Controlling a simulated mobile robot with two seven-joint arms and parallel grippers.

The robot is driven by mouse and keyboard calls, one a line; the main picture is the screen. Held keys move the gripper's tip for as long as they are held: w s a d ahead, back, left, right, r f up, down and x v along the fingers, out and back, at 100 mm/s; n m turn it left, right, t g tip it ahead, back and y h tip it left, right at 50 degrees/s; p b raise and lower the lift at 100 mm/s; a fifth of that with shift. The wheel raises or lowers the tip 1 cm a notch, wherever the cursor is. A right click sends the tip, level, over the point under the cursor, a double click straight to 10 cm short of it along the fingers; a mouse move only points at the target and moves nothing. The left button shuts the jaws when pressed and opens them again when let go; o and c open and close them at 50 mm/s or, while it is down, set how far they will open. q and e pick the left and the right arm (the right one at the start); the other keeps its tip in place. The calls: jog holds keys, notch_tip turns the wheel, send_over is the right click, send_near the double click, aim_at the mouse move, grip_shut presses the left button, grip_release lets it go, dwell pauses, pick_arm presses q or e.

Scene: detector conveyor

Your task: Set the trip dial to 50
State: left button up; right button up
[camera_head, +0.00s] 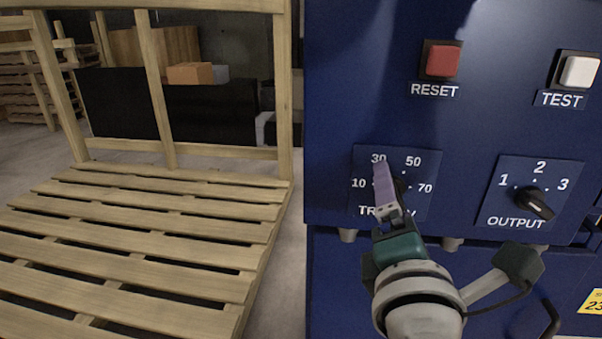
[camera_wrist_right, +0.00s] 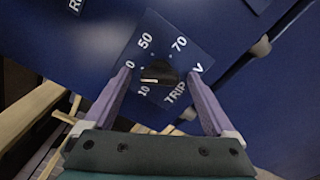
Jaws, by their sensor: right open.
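The trip dial is a black knob (camera_wrist_right: 160,73) on a blue label plate (camera_head: 424,206) marked 10, 30, 50 and 70. In the head view my right gripper (camera_head: 381,172) stands in front of the plate and hides most of the knob; a dark edge of it shows at the right of the fingers. In the right wrist view my right gripper (camera_wrist_right: 158,75) is open, its purple fingers on either side of the knob. A gap shows between the knob and each finger. My left gripper is not in view.
An output dial (camera_head: 535,203) marked 1, 2, 3 sits to the right on the same blue panel. Above are a red reset button (camera_head: 443,61) and a white test button (camera_head: 579,72). A wooden pallet rack (camera_head: 150,230) stands at the left.

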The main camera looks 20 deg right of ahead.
jog(key=shift+w, duration=0.1)
jog(key=shift+c, duration=1.3)
jog(key=c, duration=1.1)
jog(key=shift+m+b, duration=5.5)
jog(key=shift+m, duration=0.4)
